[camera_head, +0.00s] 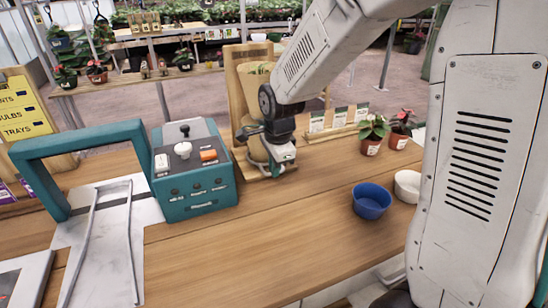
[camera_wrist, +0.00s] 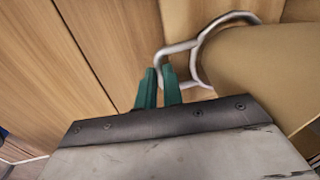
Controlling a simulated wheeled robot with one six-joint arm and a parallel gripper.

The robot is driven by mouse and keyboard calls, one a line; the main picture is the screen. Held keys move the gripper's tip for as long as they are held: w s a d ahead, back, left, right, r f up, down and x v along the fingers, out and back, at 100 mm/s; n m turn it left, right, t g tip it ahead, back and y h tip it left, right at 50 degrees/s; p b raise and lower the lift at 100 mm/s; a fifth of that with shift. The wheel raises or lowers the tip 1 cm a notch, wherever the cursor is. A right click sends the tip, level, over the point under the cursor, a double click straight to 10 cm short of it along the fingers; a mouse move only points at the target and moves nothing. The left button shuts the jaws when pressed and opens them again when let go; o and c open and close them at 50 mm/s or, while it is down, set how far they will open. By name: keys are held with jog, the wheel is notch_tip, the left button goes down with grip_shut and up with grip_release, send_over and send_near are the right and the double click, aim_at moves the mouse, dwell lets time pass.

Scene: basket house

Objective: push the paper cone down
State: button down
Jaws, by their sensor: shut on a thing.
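The tan paper cone (camera_wrist: 265,70) sits in a round metal wire ring (camera_wrist: 205,40) in the wrist view. The ring has a squarish wire loop on its left side. My gripper (camera_wrist: 161,78) has its green fingertips shut on that loop, left of the cone. In the head view, my gripper (camera_head: 281,166) is low in front of the wooden stand (camera_head: 240,72). The cone (camera_head: 257,150) shows there partly behind my arm, and its middle is hidden. The cone's tip is not visible in the wrist view.
A teal control box (camera_head: 197,190) with a knob and buttons stands left of the stand. A teal frame (camera_head: 85,141) is further left. Potted plants (camera_head: 371,146), a blue bowl (camera_head: 371,203) and a white bowl (camera_head: 407,185) are at right. The front tabletop is clear.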

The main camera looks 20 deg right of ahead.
jog(key=shift+f, duration=0.15)
jog(key=c, duration=1.5)
grip_release()
jog(key=r, duration=0.2)
jog(key=s+r, duration=0.1)
jog(key=r, duration=0.4)
jog(key=shift+s+r, duration=0.15)
jog(key=shift+r, duration=0.15)
